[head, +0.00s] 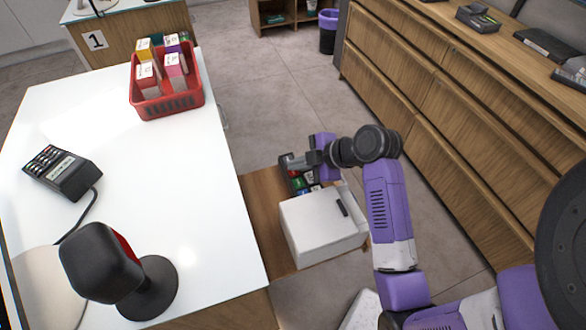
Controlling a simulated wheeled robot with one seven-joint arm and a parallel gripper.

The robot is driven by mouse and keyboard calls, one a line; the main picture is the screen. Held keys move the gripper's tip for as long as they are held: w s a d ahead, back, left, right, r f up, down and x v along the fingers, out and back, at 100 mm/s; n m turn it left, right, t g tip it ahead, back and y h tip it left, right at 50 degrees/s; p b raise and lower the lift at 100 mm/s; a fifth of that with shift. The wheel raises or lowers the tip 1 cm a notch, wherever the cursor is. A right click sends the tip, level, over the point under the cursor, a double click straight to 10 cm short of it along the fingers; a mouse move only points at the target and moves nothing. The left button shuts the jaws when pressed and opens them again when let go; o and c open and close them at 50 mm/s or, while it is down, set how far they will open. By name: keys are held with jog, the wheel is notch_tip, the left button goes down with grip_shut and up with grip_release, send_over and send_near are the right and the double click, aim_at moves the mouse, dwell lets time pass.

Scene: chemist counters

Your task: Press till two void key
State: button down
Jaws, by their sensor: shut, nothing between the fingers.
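A till (318,230) with a pale grey body and a dark keypad (299,183) stands on a low wooden shelf beside the white counter. Its keypad has several coloured keys, green, red and blue among them. My gripper (289,163) is shut and empty over the far end of the keypad and hides part of it. I cannot tell whether its fingertips touch a key. No label is legible on the keys, so I cannot tell which is the void key. No number shows on this till.
The white counter (168,190) holds a red basket (170,105) of boxes, a card terminal (63,172) and a black scanner on a stand (103,262). A far counter carries a "1" sign (95,40). Wooden drawers (450,120) line the right. Floor lies between.

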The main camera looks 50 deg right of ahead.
aim_at(296, 172)
jog(key=shift+r, duration=0.5)
notch_tip(296, 172, up, 5)
jog(key=p, duration=0.4)
dwell(0.9)
